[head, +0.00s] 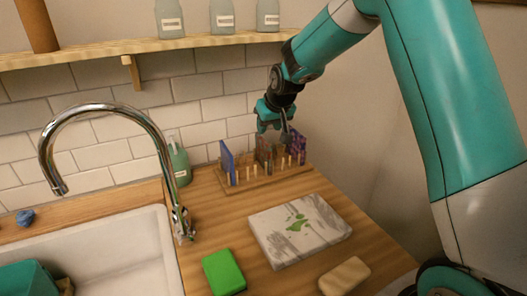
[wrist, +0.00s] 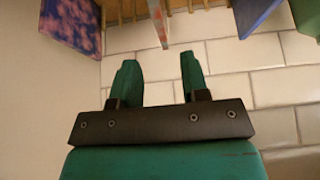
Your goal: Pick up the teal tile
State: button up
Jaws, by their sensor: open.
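I cannot make out a plainly teal tile in either view. A wooden peg rack (head: 262,181) on the counter holds several upright tiles. A blue tile (head: 227,162) stands at its left end and shows in the wrist view (wrist: 257,14). A mottled reddish and greenish tile (head: 264,150) stands mid-rack, partly behind my gripper; in the wrist view a similar tile (wrist: 158,22) appears nearly edge-on. A red-and-blue speckled tile (head: 299,145) stands at the right, also in the wrist view (wrist: 72,22). My gripper (head: 272,132) is open and empty above the rack; its fingers (wrist: 158,60) point toward the middle tile.
A stained slab (head: 300,228), a green block (head: 223,272) and a beige block (head: 344,275) lie in front of the rack. A green bottle (head: 179,160) stands left of it. The tap (head: 150,125) and sink (head: 130,255) are further left. A shelf (head: 140,48) runs above.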

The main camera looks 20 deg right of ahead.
aim_at(264, 140)
jog(key=x, duration=0.3)
jog(key=shift+w+f, duration=0.1)
jog(key=shift+s+f+p+x, duration=0.15)
jog(key=shift+p+x, duration=0.5)
jog(key=shift+x, duration=0.7)
jog(key=shift+s+f+p+x, duration=0.1)
jog(key=shift+s+p+x, duration=0.15)
jog(key=shift+p+x, duration=0.75)
jog(key=shift+w+a+f+b, duration=0.1)
jog(key=shift+w+f+b, duration=0.1)
jog(key=shift+b, duration=0.15)
grip_shut()
